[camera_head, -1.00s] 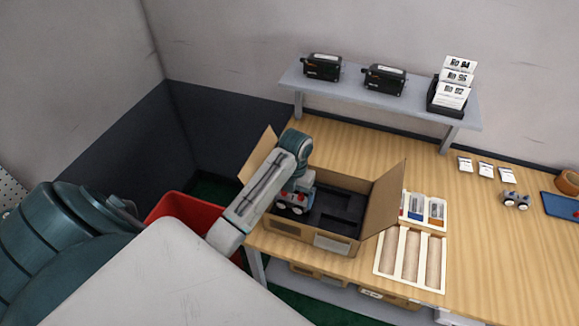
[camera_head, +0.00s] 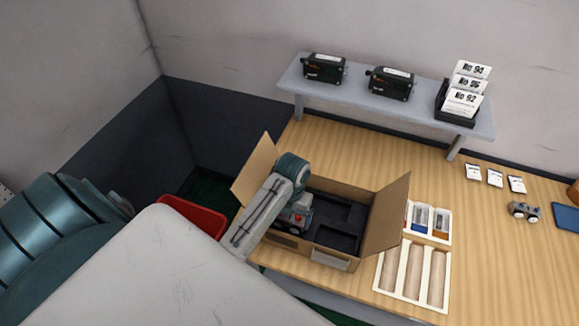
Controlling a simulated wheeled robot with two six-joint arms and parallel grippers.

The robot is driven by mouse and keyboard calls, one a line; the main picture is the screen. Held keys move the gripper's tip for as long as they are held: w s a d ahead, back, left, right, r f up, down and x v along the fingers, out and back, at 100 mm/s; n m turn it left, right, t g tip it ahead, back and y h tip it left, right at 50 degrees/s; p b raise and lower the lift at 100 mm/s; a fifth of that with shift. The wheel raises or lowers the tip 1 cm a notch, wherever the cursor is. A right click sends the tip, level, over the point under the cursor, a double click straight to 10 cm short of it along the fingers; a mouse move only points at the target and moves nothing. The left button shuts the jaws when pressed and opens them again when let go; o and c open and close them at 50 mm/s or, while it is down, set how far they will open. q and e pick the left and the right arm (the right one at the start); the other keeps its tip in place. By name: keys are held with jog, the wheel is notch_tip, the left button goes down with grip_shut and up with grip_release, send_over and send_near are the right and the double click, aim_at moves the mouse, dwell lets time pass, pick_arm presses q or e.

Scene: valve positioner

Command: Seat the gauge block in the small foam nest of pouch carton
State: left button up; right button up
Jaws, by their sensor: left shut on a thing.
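The open pouch carton (camera_head: 372,221) stands on the table's left part, its flaps raised and black foam (camera_head: 337,216) with recesses inside. My left gripper (camera_head: 292,221) reaches down into the carton's left side. It is shut on the gauge block (camera_head: 296,227), a small piece with pale round faces and a touch of red, largely hidden by my arm and the gripper. I cannot tell whether the block touches the foam. The small nest cannot be told apart clearly. My right gripper is out of view.
A similar two-gauge piece (camera_head: 522,211) and several white cards (camera_head: 494,178) lie further right. A shelf (camera_head: 420,112) with black devices is behind. A red bin (camera_head: 190,217) is at the left.

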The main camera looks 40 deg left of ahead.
pick_arm(q)
jog(key=shift+s+a, duration=0.1)
dwell(0.3)
dwell(0.5)
jog(key=shift+f, duration=0.1)
dwell(0.5)
jog(key=shift+f, duration=0.2)
jog(key=shift+f, duration=0.25)
dwell(0.7)
jog(key=shift+f+b, duration=0.35)
jog(key=shift+f, duration=0.55)
